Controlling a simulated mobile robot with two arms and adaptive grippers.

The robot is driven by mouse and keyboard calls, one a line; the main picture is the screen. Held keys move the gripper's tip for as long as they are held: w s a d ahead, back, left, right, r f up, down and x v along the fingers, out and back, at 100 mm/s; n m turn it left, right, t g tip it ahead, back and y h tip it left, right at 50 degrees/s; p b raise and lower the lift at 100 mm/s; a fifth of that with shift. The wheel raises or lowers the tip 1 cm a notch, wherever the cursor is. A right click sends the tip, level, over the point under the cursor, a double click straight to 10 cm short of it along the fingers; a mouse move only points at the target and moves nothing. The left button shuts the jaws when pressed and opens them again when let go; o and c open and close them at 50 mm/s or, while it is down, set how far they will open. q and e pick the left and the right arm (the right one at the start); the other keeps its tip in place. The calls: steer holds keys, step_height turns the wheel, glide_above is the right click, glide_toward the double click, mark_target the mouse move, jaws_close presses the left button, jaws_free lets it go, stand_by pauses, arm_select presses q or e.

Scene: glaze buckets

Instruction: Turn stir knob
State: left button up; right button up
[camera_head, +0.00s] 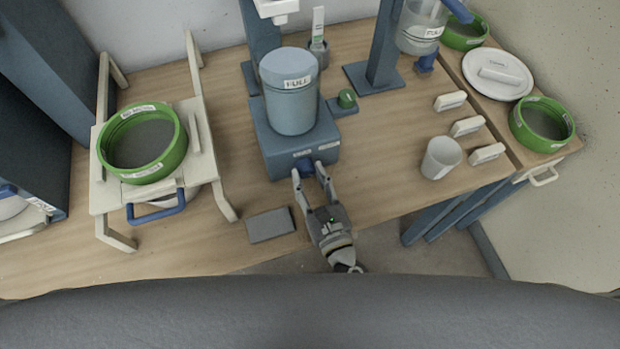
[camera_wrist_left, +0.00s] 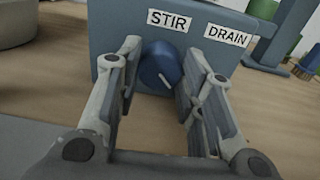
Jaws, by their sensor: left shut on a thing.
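The stir knob (camera_wrist_left: 158,66) is round and blue with a white pointer mark. It sits on the front of a blue-grey box (camera_head: 268,150), under a STIR label (camera_wrist_left: 167,20); a DRAIN label (camera_wrist_left: 228,35) is to its right. In the wrist view the white mark points down and to the right. My left gripper (camera_head: 309,173) reaches the box front from the table's front edge, with one finger on each side of the knob, shut on it. In the head view the fingers partly cover the knob. My right gripper is not in view.
A flat grey block (camera_head: 270,225) lies left of my gripper. A green-rimmed sieve (camera_head: 178,155) rests on a white stand at left. A white cup (camera_head: 441,158) stands at right.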

arm_select(q)
steer(key=n+b, duration=0.2)
steer(key=n, duration=0.2)
steer(key=shift+f+n, duration=0.1)
steer(key=shift+n, duration=0.2)
steer(key=n+b, duration=0.2)
steer(key=n, duration=0.1)
steer(key=shift+a+n, duration=0.1)
steer(key=shift+n, duration=0.2)
steer(key=n+b, duration=0.3)
steer(key=n, duration=0.1)
steer(key=shift+n+b, duration=1.2)
steer(key=shift+n, duration=0.2)
steer(key=o, duration=1)
steer(key=shift+o, duration=0.2)
